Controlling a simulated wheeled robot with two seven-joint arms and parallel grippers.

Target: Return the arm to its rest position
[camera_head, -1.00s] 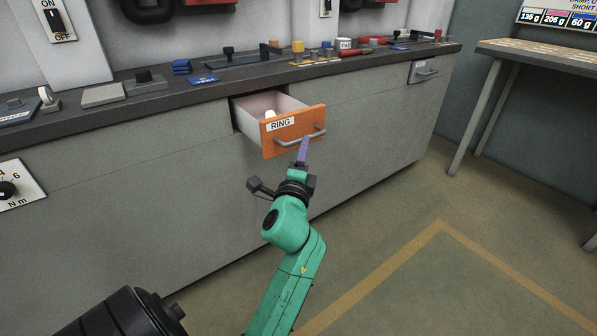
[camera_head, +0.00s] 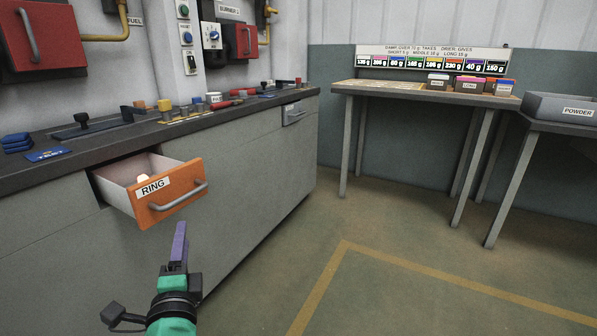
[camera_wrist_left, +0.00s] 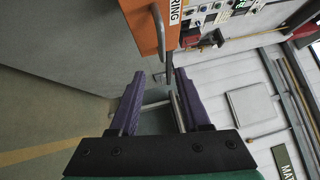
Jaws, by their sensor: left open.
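My left gripper (camera_head: 180,228) points up, below and in front of the orange drawer front (camera_head: 168,190), with its purple fingers seen nearly edge-on. The left wrist view shows the fingers (camera_wrist_left: 159,74) spread apart, with nothing held between them. The drawer is labelled RING and stands pulled out of the bench. Its grey handle (camera_head: 180,197) is clear of the fingers; it also shows beyond their tips in the wrist view (camera_wrist_left: 160,32). A small pale item (camera_head: 143,178) lies inside the drawer, mostly hidden by the front. My right gripper is not in view.
The grey bench (camera_head: 250,145) runs along the left, with tools and blocks on top. A table with several small boxes (camera_head: 471,84) stands at the back, and a grey POWDER tray (camera_head: 565,108) is at the right. The floor (camera_head: 400,280) is open.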

